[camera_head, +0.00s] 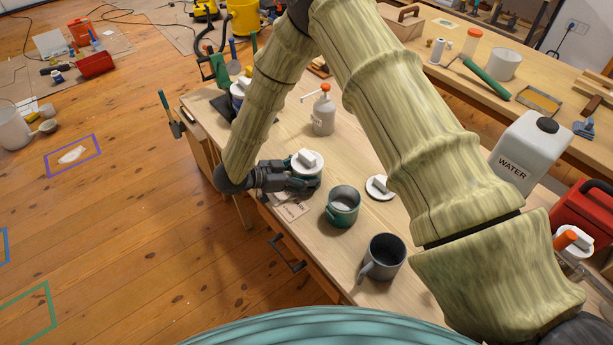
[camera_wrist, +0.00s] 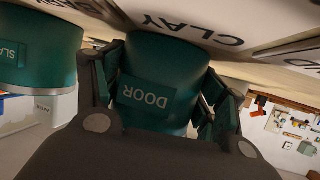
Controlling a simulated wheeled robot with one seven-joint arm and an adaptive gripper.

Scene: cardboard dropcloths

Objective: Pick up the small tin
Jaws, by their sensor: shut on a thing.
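In the head view, a small green tin (camera_head: 307,164) with a white, block-topped lid stands near the table's left edge. My gripper (camera_head: 303,184) reaches it from the left, low over the table. In the wrist view, which is upside down, my gripper (camera_wrist: 162,100) has one finger on each side of this green tin (camera_wrist: 150,60), labelled DOOR. The fingers are shut on it. The tin looks upright and on or very near the table top. Its lid is outside the wrist view.
An open green pot (camera_head: 342,207) stands close by; the wrist view shows a green vessel (camera_wrist: 38,50) with a partly hidden label. A lettered card (camera_head: 291,209) lies by the table edge.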

